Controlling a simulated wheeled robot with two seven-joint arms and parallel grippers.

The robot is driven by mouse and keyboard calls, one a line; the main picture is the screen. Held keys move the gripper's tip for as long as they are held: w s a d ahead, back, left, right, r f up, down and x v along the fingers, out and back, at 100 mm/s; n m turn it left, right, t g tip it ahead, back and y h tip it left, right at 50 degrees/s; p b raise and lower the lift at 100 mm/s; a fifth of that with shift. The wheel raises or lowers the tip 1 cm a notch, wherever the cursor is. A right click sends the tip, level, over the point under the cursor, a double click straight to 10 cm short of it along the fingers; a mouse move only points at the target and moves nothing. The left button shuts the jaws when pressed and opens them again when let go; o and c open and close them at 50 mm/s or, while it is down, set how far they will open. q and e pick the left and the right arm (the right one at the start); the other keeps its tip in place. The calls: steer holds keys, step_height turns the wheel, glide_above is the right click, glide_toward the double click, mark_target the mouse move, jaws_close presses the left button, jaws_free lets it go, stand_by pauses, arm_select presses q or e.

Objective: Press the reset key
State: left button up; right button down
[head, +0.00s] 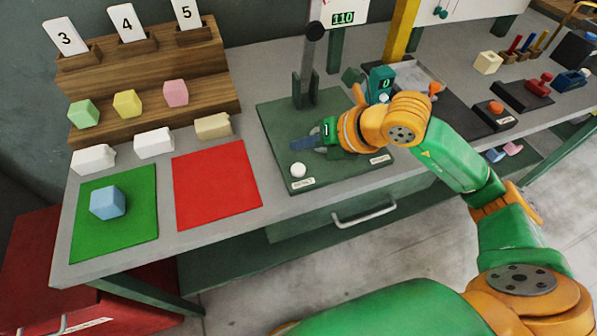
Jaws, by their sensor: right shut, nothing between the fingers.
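A dark green press plate (340,176) lies on the grey bench with an upright post (306,75) at its back. A round white key (298,170) sits near its front left corner, above a small white label (303,184) too small to read surely. A second label (380,159) is at the front right; any key by it is hidden by my right wrist. My right gripper (297,144) is shut and empty. Its fingers point left over the plate, and in the picture they are just behind the white key, seemingly apart from it. My left gripper is not in view.
A blue cube (108,202) rests on a green mat (140,235); a red mat (215,188) is bare. A wooden rack (190,60) holds numbered cards and coloured blocks. A display (343,18) reads 110. A teal counter (381,85) and orange button (495,107) stand right.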

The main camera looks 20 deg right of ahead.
mark_target(302, 171)
step_height(302, 171, down, 5)
steer(key=b, duration=0.3)
steer(key=shift+r, duration=0.2)
stand_by(1.6)
steer(key=shift+f+b, duration=0.45)
steer(key=shift+b, duration=0.25)
steer(key=shift+f+b, duration=0.5)
steer(key=shift+b, duration=0.05)
stand_by(0.6)
steer(key=shift+r+p, duration=0.7)
steer(key=shift+r, duration=0.25)
